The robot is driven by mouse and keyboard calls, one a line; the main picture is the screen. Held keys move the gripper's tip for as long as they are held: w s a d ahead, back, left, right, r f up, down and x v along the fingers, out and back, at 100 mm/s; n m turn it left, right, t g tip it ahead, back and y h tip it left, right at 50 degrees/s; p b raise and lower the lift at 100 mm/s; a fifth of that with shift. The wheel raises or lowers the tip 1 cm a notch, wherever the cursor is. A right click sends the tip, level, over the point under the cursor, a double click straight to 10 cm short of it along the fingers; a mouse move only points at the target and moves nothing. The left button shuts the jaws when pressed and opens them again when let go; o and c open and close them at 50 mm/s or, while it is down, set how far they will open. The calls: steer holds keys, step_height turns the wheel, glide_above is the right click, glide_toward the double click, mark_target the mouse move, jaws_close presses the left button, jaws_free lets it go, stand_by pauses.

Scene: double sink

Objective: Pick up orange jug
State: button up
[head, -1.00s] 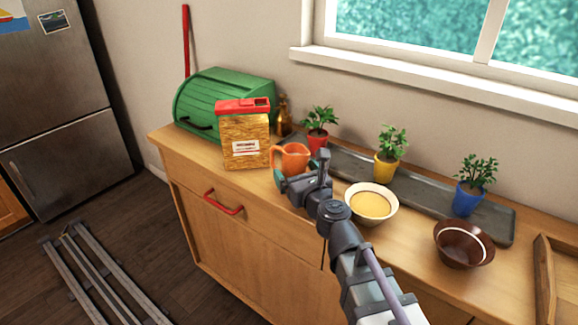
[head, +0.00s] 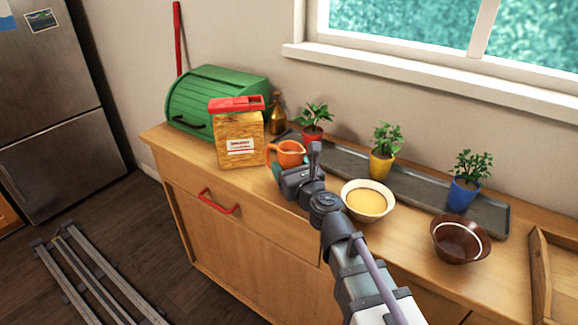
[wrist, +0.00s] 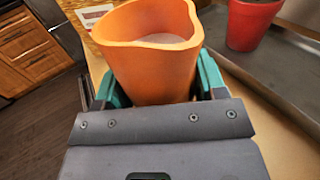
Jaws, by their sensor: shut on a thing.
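The orange jug (head: 289,153) stands upright on the wooden counter, just right of the pasta box. In the wrist view the jug (wrist: 150,60) fills the upper middle, its open rim toward the camera. My gripper (head: 282,170) reaches it from the front right. In the wrist view the green fingers of my gripper (wrist: 160,88) lie on both sides of the jug and are shut on it. The jug's lower part is hidden behind my gripper, so I cannot tell whether its base touches the counter.
The pasta box (head: 239,135) with a red lid stands close left of the jug. A green bread box (head: 215,95) is behind it. A red plant pot (head: 312,133) is behind the jug. A cream bowl (head: 368,201) and a brown bowl (head: 460,240) stand to the right.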

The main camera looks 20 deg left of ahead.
mark_target(289, 147)
step_height(289, 147, up, 10)
steer(key=p, duration=1)
steer(key=shift+r, duration=0.1)
step_height(289, 147, up, 8)
steer(key=p, duration=0.8)
